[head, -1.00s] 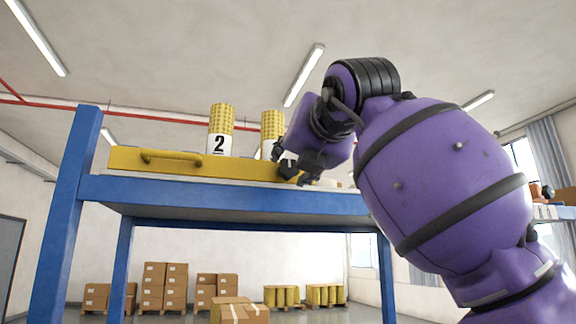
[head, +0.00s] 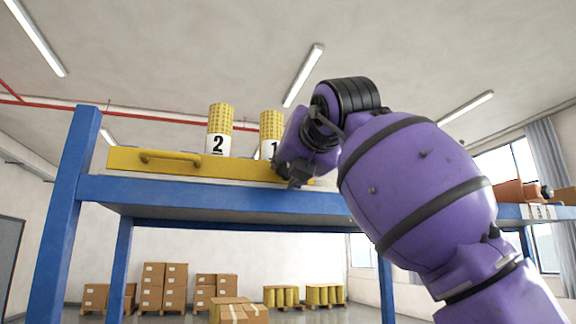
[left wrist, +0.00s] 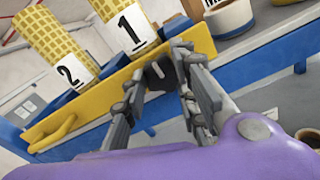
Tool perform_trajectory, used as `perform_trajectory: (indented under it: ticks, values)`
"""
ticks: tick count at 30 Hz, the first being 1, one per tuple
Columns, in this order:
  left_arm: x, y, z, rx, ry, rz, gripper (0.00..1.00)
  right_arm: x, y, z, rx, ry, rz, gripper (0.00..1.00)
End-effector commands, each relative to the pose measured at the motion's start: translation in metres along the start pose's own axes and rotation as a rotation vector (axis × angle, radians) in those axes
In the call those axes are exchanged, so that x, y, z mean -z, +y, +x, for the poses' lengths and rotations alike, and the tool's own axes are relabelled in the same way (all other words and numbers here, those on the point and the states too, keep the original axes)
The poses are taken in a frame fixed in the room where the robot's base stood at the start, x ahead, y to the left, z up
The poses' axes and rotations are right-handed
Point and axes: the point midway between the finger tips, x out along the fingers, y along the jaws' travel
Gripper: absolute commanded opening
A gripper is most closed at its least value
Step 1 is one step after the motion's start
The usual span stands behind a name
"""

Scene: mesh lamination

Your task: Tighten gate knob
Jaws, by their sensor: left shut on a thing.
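The yellow gate (head: 215,167) is a long bar with a handle, lying along the front of the blue table. In the left wrist view the gate (left wrist: 90,110) runs diagonally, and the black gate knob (left wrist: 160,72) is at its right part. My left gripper (head: 293,172) is at the right part of the gate in the head view and hides the knob there. In the left wrist view the fingers of my left gripper (left wrist: 157,66) are on both sides of the knob, shut on it. My right gripper is in neither view.
Yellow mesh rolls numbered 2 (head: 219,130) and 1 (head: 271,132) stand upright behind the gate. The blue table frame (head: 230,194) runs below it. In the left wrist view, a white-sided round item (left wrist: 229,17) lies beyond the gripper. Stacked cartons (head: 165,285) stand far back.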

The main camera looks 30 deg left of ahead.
Motion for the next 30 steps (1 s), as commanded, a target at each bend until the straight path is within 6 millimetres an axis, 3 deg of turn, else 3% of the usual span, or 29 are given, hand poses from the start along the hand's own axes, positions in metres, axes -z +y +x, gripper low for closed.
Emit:
perform_trajectory:
  ticks: [11, 30]
  values:
    - [-0.0009, 0.0048, 0.0003, -0.008, 0.002, 0.127, 0.01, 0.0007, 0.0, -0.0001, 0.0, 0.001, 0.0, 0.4]
    - [-0.0083, 0.006, -0.0013, -0.013, -0.003, 0.709, 0.01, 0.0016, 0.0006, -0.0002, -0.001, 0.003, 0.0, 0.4]
